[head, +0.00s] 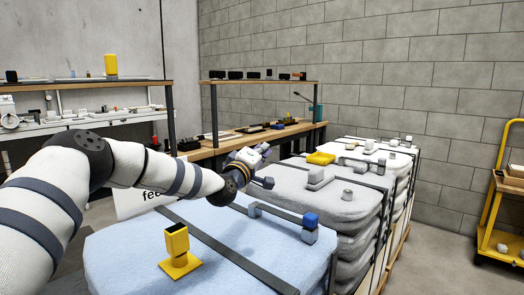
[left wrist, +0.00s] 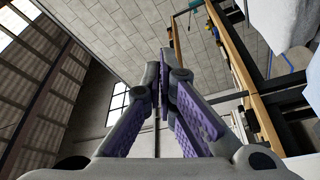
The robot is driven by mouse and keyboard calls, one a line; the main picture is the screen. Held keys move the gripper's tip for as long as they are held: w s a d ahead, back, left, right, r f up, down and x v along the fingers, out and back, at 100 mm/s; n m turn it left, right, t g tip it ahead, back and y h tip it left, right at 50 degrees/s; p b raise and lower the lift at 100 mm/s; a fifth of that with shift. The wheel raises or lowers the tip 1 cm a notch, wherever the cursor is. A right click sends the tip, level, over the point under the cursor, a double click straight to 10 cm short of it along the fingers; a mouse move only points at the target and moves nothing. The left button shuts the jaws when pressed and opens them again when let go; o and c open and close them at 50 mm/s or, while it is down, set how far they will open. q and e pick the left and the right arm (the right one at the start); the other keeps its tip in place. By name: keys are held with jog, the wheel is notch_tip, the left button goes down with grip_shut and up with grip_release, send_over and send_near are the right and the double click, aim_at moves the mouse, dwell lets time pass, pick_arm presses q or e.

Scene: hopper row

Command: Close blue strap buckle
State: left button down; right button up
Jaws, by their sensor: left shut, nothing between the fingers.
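The blue buckle (head: 311,219) is a small blue block on a grey block, on the right side of the pale blue sack (head: 130,250) in the head view. Whether the buckle is latched is too small to tell. My left gripper (head: 264,152) is above the far edge of the sack, beyond and left of the buckle, apart from it. Its fingers are shut and empty; they also show together in the left wrist view (left wrist: 165,62). My right gripper is out of view.
A yellow upright fitting (head: 177,245) stands on the near part of the pale blue sack. A dark strap (head: 225,250) crosses the sack. Grey stacked sacks (head: 350,205) with straps and blocks stand behind. A yellow cart (head: 490,200) is at the right, workbenches (head: 250,135) at the back.

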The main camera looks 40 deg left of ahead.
pick_arm(q)
jog(key=shift+a, duration=0.1)
notch_tip(320, 180, up, 6)
jog(key=p, duration=0.2)
jog(key=s+f+p, duration=0.1)
jog(key=s+f, duration=0.4)
jog(key=s, duration=0.4)
jog(key=shift+s+a+f, duration=0.15)
jog(key=shift+s+a, duration=0.1)
jog(key=shift+a, duration=0.1)
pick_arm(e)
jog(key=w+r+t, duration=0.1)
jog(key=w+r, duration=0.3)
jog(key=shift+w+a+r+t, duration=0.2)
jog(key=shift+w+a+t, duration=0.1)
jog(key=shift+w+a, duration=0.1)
